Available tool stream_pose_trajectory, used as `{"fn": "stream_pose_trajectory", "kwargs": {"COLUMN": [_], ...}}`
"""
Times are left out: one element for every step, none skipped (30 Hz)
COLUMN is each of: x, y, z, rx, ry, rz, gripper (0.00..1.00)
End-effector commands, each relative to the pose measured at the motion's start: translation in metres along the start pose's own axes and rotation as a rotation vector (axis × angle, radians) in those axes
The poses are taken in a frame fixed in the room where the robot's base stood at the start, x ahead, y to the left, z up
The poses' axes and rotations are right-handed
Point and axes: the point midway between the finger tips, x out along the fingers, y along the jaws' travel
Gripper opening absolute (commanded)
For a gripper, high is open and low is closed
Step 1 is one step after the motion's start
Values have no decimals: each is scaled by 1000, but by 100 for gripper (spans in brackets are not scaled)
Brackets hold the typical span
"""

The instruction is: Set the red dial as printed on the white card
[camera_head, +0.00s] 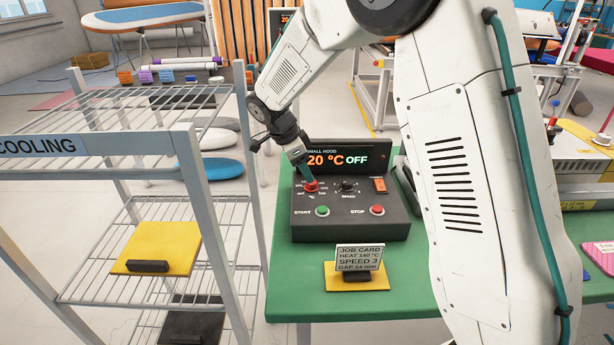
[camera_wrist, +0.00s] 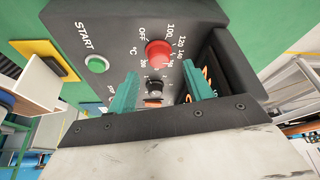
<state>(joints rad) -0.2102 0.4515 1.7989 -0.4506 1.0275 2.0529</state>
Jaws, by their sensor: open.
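The red dial (camera_head: 311,186) sits at the upper left of the dark control box (camera_head: 350,228). It also shows in the wrist view (camera_wrist: 157,53), ringed by a printed scale with OFF, 100, 120 and 140. My gripper (camera_head: 304,172) is just above the dial. In the wrist view my gripper (camera_wrist: 160,88) has its two teal fingers apart with nothing held between them; the red dial is beyond their tips. The white card (camera_head: 360,258) reads HEAT 140 °C, SPEED 3, GAP 14 mm. The display (camera_head: 345,159) reads 20 °C OFF.
On the box are a black speed knob (camera_head: 348,186), an orange switch (camera_head: 380,185), a green START button (camera_head: 323,211) and a red STOP button (camera_head: 377,210). The green table (camera_head: 290,290) carries the box. A wire cooling rack (camera_head: 150,215) stands left. My arm covers the right side.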

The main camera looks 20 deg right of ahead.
Motion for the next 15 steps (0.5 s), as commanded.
{"fn": "stream_pose_trajectory", "kwargs": {"x": [-10,-14,-20,-24,-28,-32,-34,-36,-38,-39,-39,-39,-39,-39,-39], "y": [-1,0,-1,-1,0,-1,-1,-1,0,0,0,0,0,0,0], "z": [0,0,1,1,1,1,1,1,1,1,1,1,1,1,1], "rx": [0,0,-1,-1,-1,-1,-2,-2,-2,-2,-2,-2,-2,-2,-2], "ry": [-1,0,0,0,0,0,-1,-1,-1,-1,0,0,0,0,0], "rz": [-4,-3,-3,-3,-2,-3,-3,-2,-1,-1,0,0,0,0,0], "gripper": [51,51,51,51,51,51,51,51,51,51,51,51,51,51,51]}}
